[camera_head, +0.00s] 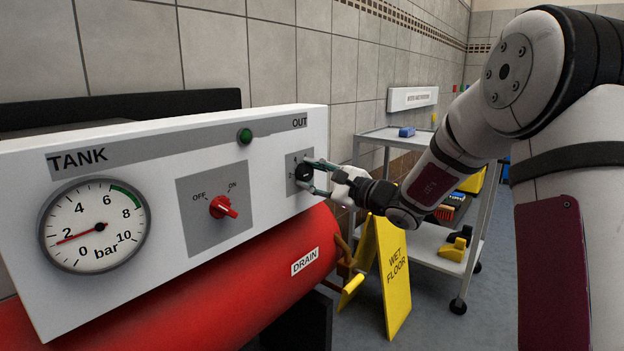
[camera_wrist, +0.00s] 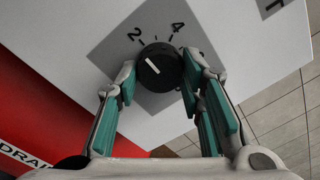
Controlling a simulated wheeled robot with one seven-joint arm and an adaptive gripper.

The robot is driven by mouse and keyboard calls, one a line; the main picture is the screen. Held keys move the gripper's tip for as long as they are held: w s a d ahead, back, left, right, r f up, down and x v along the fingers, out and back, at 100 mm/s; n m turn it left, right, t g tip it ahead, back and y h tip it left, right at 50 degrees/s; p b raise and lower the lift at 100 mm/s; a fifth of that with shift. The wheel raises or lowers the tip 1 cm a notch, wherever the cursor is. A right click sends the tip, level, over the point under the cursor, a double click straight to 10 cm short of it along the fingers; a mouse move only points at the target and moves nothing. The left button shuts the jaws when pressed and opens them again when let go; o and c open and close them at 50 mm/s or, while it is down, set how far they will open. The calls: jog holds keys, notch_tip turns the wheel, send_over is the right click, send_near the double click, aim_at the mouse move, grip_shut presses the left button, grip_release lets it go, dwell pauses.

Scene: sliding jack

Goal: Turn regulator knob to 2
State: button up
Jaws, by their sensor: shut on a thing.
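The black regulator knob (camera_head: 304,173) sits under the OUT label at the right end of the white panel (camera_head: 165,262). In the wrist view the knob (camera_wrist: 160,66) has a white pointer line aimed to the upper left, a little to the left of the direction of the printed 2. The printed 4 is at the upper right of the knob. My gripper (camera_head: 313,176) has a finger on either side of the knob and is shut on it. The green finger pads also show in the wrist view (camera_wrist: 158,80). They hide parts of the knob's sides.
A tank gauge (camera_head: 95,226) reads a little under 2 bar. A red OFF/ON switch (camera_head: 223,207) is left of the knob. Below are a red tank (camera_head: 235,285) and yellow drain handle (camera_head: 351,288). A wet-floor sign (camera_head: 395,275) and grey cart (camera_head: 425,249) stand near my arm.

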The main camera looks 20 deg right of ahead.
jog(key=o, duration=1.2)
jog(key=shift+c, duration=0.2)
jog(key=shift+s, duration=0.15)
jog(key=v, duration=1.1)
jog(key=shift+s+d, duration=0.3)
